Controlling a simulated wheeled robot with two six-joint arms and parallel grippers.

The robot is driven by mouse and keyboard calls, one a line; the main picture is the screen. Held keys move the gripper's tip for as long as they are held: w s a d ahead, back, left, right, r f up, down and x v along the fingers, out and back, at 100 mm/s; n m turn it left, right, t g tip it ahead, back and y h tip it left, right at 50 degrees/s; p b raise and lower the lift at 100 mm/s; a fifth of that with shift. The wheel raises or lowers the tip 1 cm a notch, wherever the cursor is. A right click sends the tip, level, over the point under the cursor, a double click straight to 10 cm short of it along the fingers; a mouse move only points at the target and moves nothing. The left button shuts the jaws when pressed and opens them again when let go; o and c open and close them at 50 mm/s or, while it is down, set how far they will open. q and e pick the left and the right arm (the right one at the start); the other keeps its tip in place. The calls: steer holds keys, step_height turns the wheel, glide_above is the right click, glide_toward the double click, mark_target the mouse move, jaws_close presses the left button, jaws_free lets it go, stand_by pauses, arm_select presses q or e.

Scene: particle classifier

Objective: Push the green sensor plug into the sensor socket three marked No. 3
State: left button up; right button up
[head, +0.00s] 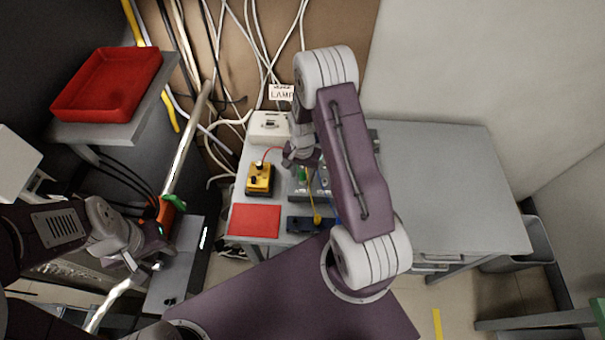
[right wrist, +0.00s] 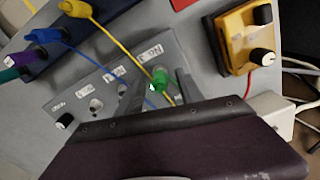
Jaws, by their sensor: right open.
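The green sensor plug (right wrist: 158,79) is at the grey sensor panel (right wrist: 73,100), beside the label No. 3 (right wrist: 150,53). It also shows in the head view (head: 303,175). Whether it is fully seated in socket three cannot be told, as the socket is hidden. My right gripper (right wrist: 155,95) is open, with its fingers around or close beside the plug; contact is unclear. In the head view my right arm covers much of the panel. My left gripper (head: 145,264) is away at the left, off the table; its finger gap is unclear.
A dark blue strip (head: 310,224) holds a yellow plug (right wrist: 75,8) and a blue plug (right wrist: 43,35) with cables. A yellow box (head: 259,178) and red mat (head: 254,220) lie left of the panel. The table's right side (head: 440,190) is clear.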

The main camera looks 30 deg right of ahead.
mark_target(303, 173)
step_height(303, 173, up, 8)
steer(key=shift+r+b, duration=0.25)
steer(key=shift+b, duration=0.1)
stand_by(0.4)
